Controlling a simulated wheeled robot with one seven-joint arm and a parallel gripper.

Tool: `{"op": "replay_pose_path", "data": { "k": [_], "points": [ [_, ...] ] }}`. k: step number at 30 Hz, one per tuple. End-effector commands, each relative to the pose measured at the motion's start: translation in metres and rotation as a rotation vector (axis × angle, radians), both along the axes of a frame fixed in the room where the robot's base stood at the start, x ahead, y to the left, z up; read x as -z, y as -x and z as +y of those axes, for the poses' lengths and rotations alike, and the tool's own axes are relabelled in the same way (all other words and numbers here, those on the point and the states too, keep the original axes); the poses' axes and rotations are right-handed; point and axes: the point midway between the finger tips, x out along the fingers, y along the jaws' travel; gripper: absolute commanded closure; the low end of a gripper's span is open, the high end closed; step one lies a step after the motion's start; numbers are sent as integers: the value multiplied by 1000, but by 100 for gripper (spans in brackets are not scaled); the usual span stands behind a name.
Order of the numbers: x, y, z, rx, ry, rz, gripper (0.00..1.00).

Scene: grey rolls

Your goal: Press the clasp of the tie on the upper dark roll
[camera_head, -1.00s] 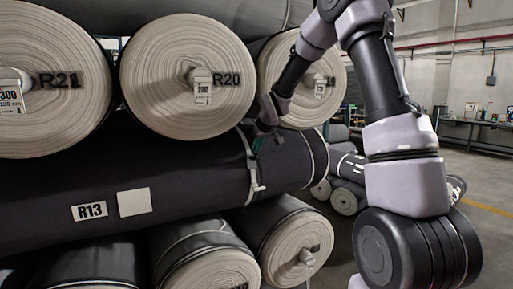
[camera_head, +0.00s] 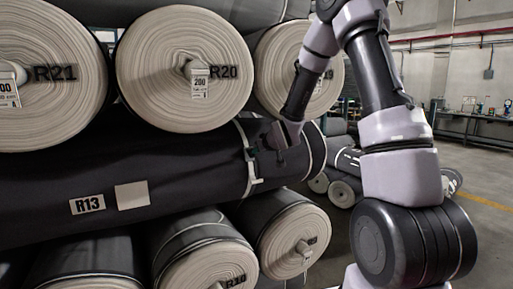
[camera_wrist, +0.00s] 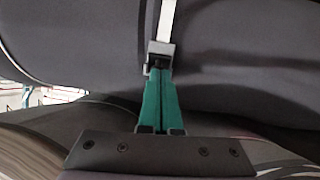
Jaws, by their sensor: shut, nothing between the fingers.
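The dark roll marked R13 (camera_head: 60,175) lies crosswise under the pale-ended rolls. A light tie (camera_head: 242,135) wraps around its right part; its strap also shows in the wrist view (camera_wrist: 167,18). The tie's clasp (camera_wrist: 160,50) is a small grey block with a dark face, at the upper middle of the wrist view. My gripper (camera_wrist: 157,72) has its teal fingers closed together, with the tips right at the clasp's lower edge. I cannot tell whether they touch it. In the head view my gripper (camera_head: 254,153) is beside the tie, its fingertips small and partly hidden.
Pale-ended rolls R20 (camera_head: 150,75) and R21 (camera_head: 45,100) rest above the dark roll. More rolls (camera_head: 290,245) lie below it. Small rolls (camera_head: 345,190) lie on the floor behind my arm. Open floor (camera_head: 480,215) is at the right.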

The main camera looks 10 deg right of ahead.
Motion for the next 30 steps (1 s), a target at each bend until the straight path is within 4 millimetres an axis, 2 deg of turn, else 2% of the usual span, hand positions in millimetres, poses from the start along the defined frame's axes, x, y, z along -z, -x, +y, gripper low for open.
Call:
{"op": "replay_pose_path", "data": {
  "k": [18, 30],
  "points": [
    [40, -1, 1, -1, -2, -8, 100],
    [54, -7, 2, -1, -2, -11, 100]
  ]
}}
